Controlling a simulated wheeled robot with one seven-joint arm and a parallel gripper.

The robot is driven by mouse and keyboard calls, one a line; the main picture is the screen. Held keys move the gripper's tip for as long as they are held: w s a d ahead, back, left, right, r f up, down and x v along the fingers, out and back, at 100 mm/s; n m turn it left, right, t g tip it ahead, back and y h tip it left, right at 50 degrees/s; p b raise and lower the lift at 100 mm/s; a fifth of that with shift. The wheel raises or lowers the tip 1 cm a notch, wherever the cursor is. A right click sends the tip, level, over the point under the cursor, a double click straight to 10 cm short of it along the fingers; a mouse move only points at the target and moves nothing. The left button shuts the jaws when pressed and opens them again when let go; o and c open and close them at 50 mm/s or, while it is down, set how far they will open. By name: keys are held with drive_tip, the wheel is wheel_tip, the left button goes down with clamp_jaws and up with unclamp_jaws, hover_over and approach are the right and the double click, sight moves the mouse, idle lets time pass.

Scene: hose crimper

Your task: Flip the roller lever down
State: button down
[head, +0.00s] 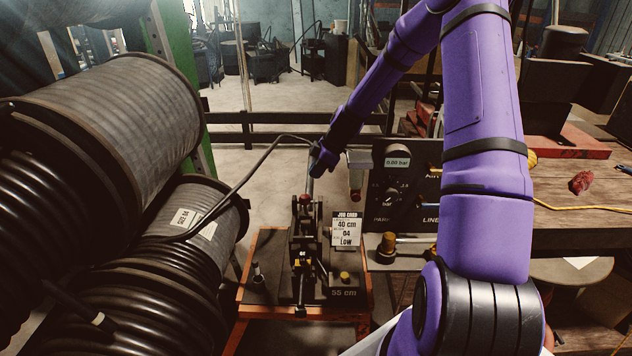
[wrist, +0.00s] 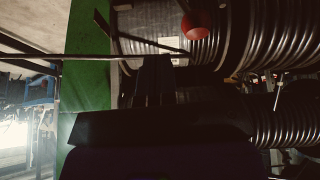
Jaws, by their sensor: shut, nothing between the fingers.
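The hose feeder machine (head: 303,245) stands on a small orange-edged stand, with a dark upright mechanism at its middle. A red ball knob (head: 305,199) tops this mechanism, and a red ball also shows near the top of the wrist view (wrist: 197,25). I take the knob to be the end of the roller lever, standing up, but cannot be certain. My gripper (head: 316,163) is above the machine and the knob, at the end of the purple arm. It is shut and empty. In the wrist view its dark fingers (wrist: 155,80) are in deep shadow, below and left of the red ball.
Large hose reels (head: 110,115) crowd the left. A thin dark hose (head: 230,190) arcs from them towards my gripper. A job card (head: 347,229) stands right of the mechanism. A pressure control panel (head: 400,185) stands behind to the right, beside a wooden bench (head: 585,215).

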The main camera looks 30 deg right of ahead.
drive_tip(key=v, duration=0.7)
drive_tip(key=shift+s+a+r, duration=0.15)
drive_tip(key=shift+s+a, duration=0.1)
drive_tip(key=shift+s, duration=0.2)
drive_tip(key=s+a+r+m+h, duration=0.2)
drive_tip(key=s+a+r+m, duration=0.1)
drive_tip(key=s+a+r, duration=0.5)
drive_tip(key=s+a+r+m+h, duration=0.2)
drive_tip(key=s+a+r, duration=0.3)
drive_tip(key=r, duration=0.5)
drive_tip(key=s+a+r+m+t, duration=0.1)
drive_tip(key=s+r+m, duration=0.2)
drive_tip(key=s, duration=0.7)
drive_tip(key=s+a+r+m+t, duration=0.1)
drive_tip(key=s+r+m, duration=0.2)
drive_tip(key=s, duration=0.7)
drive_tip(key=shift+s+a+r+m+h, duration=0.2)
drive_tip(key=shift+a+m+h, duration=0.1)
drive_tip(key=shift+m, duration=0.3)
